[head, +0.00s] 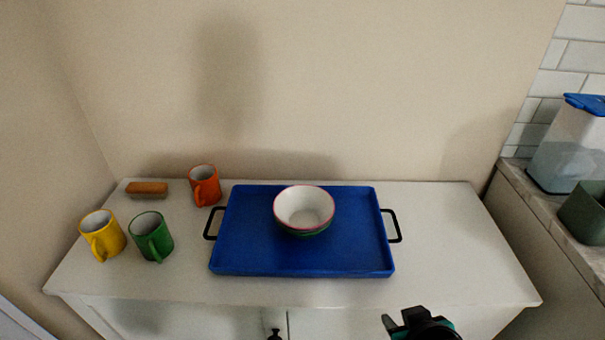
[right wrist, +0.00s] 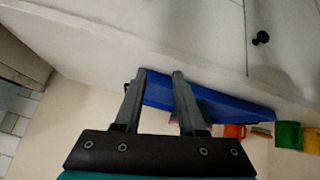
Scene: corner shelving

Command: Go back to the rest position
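My right gripper (head: 408,322) is at the bottom edge of the head view, in front of the white cabinet. In the right wrist view its two fingers (right wrist: 159,76) stand apart with nothing between them; it is open and empty. My left gripper is out of view. A blue tray (head: 245,245) with black handles lies on the cabinet top, and a stack of bowls (head: 304,209), white inside with a pink rim on top, stands on it. The right gripper is apart from the tray, which shows behind the fingers in the right wrist view (right wrist: 235,108).
The white cabinet top (head: 440,240) also holds orange (head: 204,187), yellow (head: 103,236) and green (head: 151,237) mugs and a brown brush-like block (head: 147,189) at left. A counter at right bears a clear container (head: 565,150) with a blue lid. The cabinet top's right part is clear.

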